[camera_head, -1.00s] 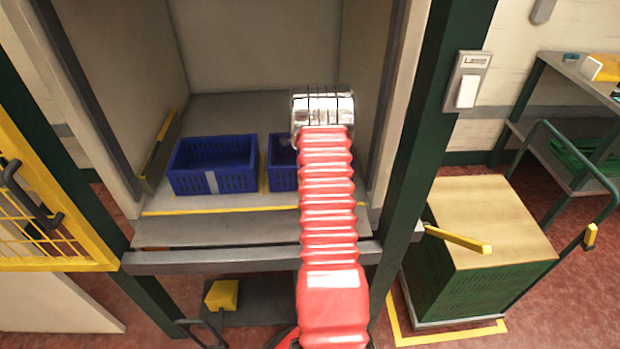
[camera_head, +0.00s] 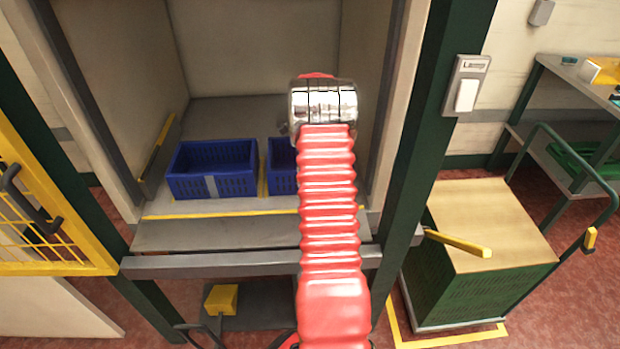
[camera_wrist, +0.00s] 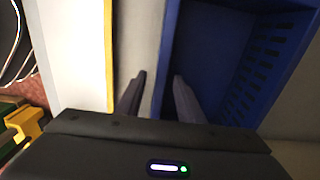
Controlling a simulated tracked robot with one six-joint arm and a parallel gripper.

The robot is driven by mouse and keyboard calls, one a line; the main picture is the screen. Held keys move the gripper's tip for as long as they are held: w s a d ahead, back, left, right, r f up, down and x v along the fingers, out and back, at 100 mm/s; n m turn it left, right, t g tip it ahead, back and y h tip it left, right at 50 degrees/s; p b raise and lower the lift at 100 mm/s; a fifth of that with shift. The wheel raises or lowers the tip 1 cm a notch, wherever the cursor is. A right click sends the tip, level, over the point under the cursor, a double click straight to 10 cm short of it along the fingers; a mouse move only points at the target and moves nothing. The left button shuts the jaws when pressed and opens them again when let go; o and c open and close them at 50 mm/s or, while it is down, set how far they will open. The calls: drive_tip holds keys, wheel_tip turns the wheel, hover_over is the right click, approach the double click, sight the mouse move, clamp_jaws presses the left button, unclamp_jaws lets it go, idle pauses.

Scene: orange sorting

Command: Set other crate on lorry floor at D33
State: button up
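Two blue crates stand side by side on the grey lorry floor (camera_head: 228,115). The left crate (camera_head: 190,187) is in full view and looks empty, with a pale label on its front. The right crate (camera_head: 282,180) is partly hidden behind my arm. In the wrist view, a blue crate wall (camera_wrist: 168,55) runs beside my gripper (camera_wrist: 159,76). My gripper is open, with one finger outside this wall and the other over the crate's inside. Whether the fingers touch the wall cannot be told. The head view hides my gripper behind the wrist.
Lorry side walls and dark green posts (camera_head: 425,120) flank the opening. A grey bar (camera_head: 200,262) crosses its front. A trolley with a wood-topped green crate stack (camera_head: 480,285) stands at right. A yellow mesh gate (camera_head: 40,225) is at left. Floor behind the crates is clear.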

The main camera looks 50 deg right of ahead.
wheel_tip(320, 180, up, 8)
drive_tip(key=shift+f, duration=0.25)
idle(0.6)
wheel_tip(320, 180, up, 9)
idle(1.1)
idle(0.6)
